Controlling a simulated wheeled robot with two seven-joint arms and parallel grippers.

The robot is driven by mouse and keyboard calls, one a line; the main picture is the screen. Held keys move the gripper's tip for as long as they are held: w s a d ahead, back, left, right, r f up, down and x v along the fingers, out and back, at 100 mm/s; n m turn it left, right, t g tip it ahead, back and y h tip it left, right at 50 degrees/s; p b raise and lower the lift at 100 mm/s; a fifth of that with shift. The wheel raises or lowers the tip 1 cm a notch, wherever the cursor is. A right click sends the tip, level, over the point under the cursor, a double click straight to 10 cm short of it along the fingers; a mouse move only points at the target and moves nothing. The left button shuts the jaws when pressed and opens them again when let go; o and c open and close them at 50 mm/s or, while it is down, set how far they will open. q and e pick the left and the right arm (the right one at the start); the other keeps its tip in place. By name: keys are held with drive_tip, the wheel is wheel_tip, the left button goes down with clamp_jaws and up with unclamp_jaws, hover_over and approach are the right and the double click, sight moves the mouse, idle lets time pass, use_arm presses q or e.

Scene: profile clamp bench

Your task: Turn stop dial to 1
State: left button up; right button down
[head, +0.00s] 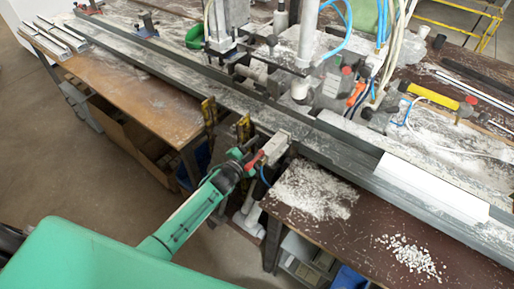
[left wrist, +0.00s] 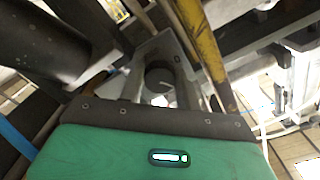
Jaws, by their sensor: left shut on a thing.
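My left gripper (head: 248,160) reaches from the lower left to the front edge of the clamp bench, beside a red lever (head: 254,161) and a grey block (head: 275,147). In the left wrist view, the fingers of my left gripper (left wrist: 160,82) stand on both sides of a dark round knob, which looks like the stop dial (left wrist: 158,76). The gripper is shut on it. I cannot read any number or mark on the dial. In the head view the dial is hidden by the gripper. My right gripper is not in view.
Yellow-black upright pieces (head: 209,111) stand on the bench edge close to my left gripper; a yellow bar (left wrist: 203,45) runs close by in the wrist view. A long metal rail (head: 330,148) crosses the bench. A white profile (head: 430,188) lies at right.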

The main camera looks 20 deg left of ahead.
use_arm(q)
drive_tip(key=shift+m, duration=0.6)
drive_tip(key=o, duration=0.7)
drive_tip(key=shift+s, duration=0.1)
drive_tip(key=b+v, duration=0.2)
drive_tip(key=v, duration=1.1)
drive_tip(key=shift+s+b, duration=0.35)
drive_tip(key=shift+a, duration=0.15)
